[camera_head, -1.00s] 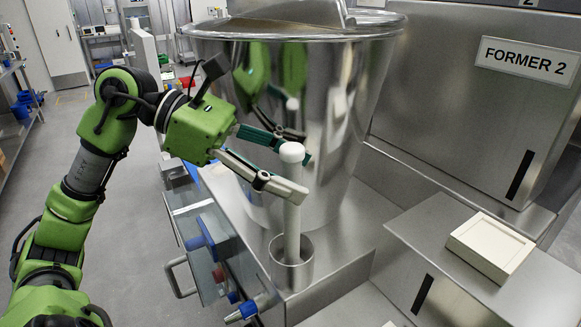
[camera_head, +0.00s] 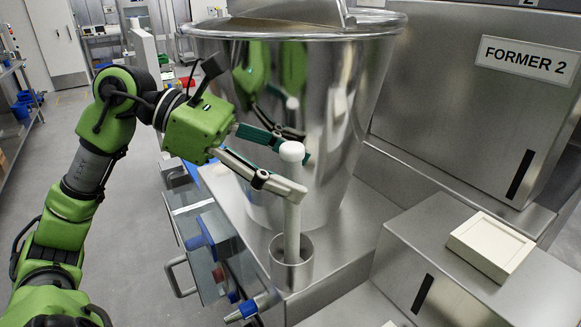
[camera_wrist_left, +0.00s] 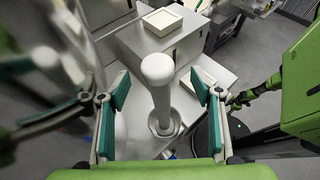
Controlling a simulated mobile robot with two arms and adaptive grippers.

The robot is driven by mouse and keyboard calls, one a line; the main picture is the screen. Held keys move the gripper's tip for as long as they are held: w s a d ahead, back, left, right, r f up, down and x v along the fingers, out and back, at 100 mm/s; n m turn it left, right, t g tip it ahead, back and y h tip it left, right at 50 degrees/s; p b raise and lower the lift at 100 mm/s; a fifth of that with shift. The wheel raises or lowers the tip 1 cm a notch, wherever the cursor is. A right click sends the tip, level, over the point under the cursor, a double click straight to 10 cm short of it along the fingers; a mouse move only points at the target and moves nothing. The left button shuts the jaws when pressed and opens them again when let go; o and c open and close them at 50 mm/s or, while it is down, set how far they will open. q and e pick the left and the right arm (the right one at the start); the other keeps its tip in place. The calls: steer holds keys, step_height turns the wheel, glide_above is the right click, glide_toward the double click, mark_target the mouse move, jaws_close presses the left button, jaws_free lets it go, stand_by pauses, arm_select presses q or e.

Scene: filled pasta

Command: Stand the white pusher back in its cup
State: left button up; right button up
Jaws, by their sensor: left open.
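The white pusher (camera_head: 291,222) stands upright with its lower end inside the metal cup (camera_head: 291,271) on the steel ledge. In the left wrist view the pusher (camera_wrist_left: 158,95) shows its round knob, with the cup (camera_wrist_left: 166,126) around its base. My left gripper (camera_head: 305,172) is around the upper part of the pusher, just below the knob. Its fingers are open, one on each side, and in the left wrist view there is a clear gap between the pusher and both fingers. My right gripper is not seen clearly; a green arm part shows at the right of the wrist view.
A large shiny hopper (camera_head: 335,120) stands right behind the pusher and cup. A shallow off-white tray (camera_head: 491,247) sits on the steel box at the right. A panel with blue handles (camera_head: 215,245) lies left of the cup.

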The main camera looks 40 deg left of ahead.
arm_select(q)
steer(key=s+a+b, duration=0.4)
steer(key=a+b, duration=0.1)
steer(key=a, duration=0.2)
steer(key=shift+s+a+b, duration=0.2)
steer(key=shift+a+b, duration=0.2)
stand_by(0.6)
stand_by(0.3)
